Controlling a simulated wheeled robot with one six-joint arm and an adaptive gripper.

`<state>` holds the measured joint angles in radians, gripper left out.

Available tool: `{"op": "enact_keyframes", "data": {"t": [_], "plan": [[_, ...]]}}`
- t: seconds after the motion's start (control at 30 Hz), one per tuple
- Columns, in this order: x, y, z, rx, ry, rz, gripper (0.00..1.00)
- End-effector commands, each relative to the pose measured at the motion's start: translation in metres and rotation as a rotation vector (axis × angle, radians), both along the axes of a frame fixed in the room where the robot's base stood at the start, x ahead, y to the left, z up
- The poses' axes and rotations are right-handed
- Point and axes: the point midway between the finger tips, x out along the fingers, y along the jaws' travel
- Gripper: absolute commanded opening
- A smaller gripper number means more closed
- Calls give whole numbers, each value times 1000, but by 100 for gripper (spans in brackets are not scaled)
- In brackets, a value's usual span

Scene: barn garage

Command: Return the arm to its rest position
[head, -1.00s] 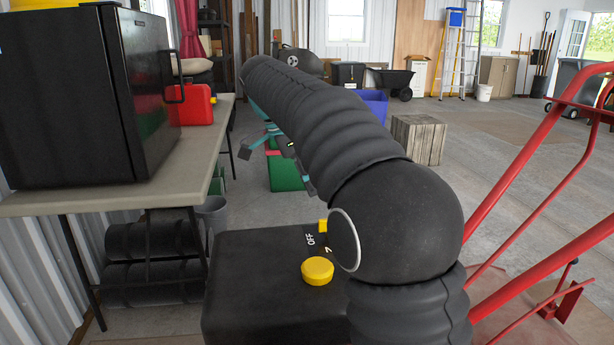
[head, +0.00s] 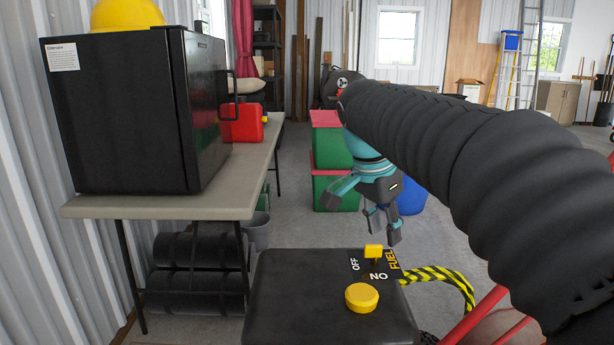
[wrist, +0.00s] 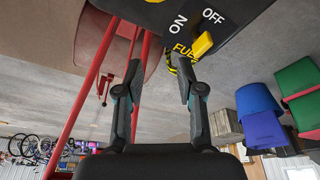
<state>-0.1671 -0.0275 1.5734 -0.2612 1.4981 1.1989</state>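My arm (head: 450,150), sleeved in ribbed black, reaches from the lower right toward the middle of the head view. My gripper (head: 382,228) hangs from its teal wrist, pointing down, just behind and above a black box (head: 310,295). In the wrist view my gripper (wrist: 162,75) has its two dark fingers apart, with nothing between them. A yellow fuel lever (head: 373,251) on the box, marked OFF and ON, shows near the fingers but apart from them. The lever also shows in the wrist view (wrist: 202,45).
A table (head: 230,185) at left holds a black fridge (head: 125,120) and a red can (head: 242,124). A yellow knob (head: 361,297) tops the box. Green bins (head: 333,190) and a blue bin (head: 411,201) stand behind my gripper. A red frame (wrist: 93,90) is close in the wrist view.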

Motion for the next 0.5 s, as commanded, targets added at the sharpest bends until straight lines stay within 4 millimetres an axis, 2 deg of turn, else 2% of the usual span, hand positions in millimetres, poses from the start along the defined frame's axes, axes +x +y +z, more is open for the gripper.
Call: {"op": "enact_keyframes", "data": {"t": [0.03,0.27,0.5], "plan": [[-17,-5,-3,8,-7,64,38],[-81,-14,-35,27,-47,399,38],[-146,-18,-84,-7,-118,723,38]]}}
